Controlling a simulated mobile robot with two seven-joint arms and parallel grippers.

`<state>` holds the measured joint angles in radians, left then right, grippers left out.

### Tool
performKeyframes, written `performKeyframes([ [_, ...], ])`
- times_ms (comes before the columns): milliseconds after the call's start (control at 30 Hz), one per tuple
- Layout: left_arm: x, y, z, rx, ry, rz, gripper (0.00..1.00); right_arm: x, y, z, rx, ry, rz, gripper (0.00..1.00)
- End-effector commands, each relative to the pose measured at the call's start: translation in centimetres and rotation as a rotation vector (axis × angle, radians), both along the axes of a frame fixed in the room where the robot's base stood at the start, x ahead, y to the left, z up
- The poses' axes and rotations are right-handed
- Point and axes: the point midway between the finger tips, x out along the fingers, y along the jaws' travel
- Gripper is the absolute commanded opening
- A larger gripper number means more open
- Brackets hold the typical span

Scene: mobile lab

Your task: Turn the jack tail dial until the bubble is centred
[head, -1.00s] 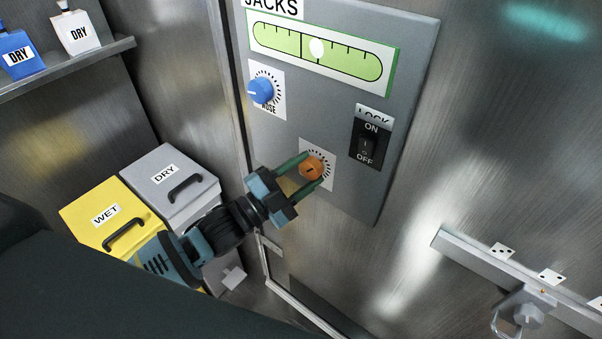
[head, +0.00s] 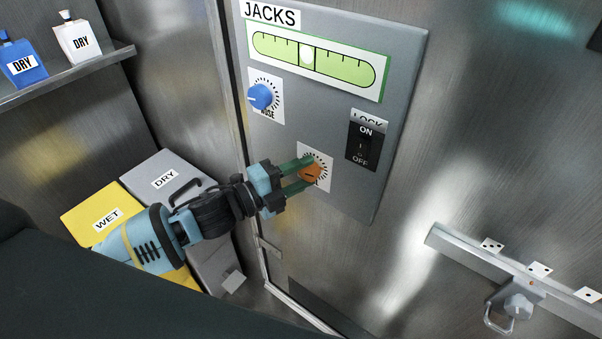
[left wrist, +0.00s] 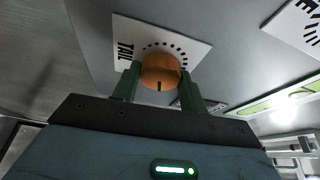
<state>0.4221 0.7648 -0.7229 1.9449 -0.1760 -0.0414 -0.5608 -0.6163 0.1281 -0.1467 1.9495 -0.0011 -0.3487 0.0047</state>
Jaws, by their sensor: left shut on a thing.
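The orange tail dial (head: 312,174) sits low on the grey JACKS panel (head: 400,110), on a white card with tick marks. In the left wrist view the dial (left wrist: 160,70) sits between my fingers beside the word TAIL, its dark mark pointing towards the gripper. My left gripper (head: 304,172) is shut on the dial, one green finger on each side. The green level vial (head: 350,70) is at the panel's top. Its pale bubble (head: 307,58) appears between the two dark centre lines. My right gripper is not in view.
The blue nose dial (head: 261,97) is above left of the tail dial. The black lock switch (head: 362,146) is to the right. A latch bar (head: 470,255) is at lower right.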

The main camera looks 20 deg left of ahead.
Motion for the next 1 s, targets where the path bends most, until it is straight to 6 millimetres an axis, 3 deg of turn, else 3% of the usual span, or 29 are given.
performKeyframes([
  [433, -0.01, -0.03, 0.05, 0.010, -0.005, -0.001, 0.20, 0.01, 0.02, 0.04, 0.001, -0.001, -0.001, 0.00],
  [467, -0.01, -0.03, 0.05, 0.009, -0.005, -0.001, 0.45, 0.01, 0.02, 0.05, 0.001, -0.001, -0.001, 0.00],
  [600, -0.01, -0.03, 0.04, 0.009, -0.005, -0.001, 0.64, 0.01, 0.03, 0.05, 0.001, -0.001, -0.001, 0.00],
  [1000, -0.44, 0.42, -0.17, 0.009, 0.000, 0.001, 0.65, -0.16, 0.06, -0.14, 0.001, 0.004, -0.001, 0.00],
])
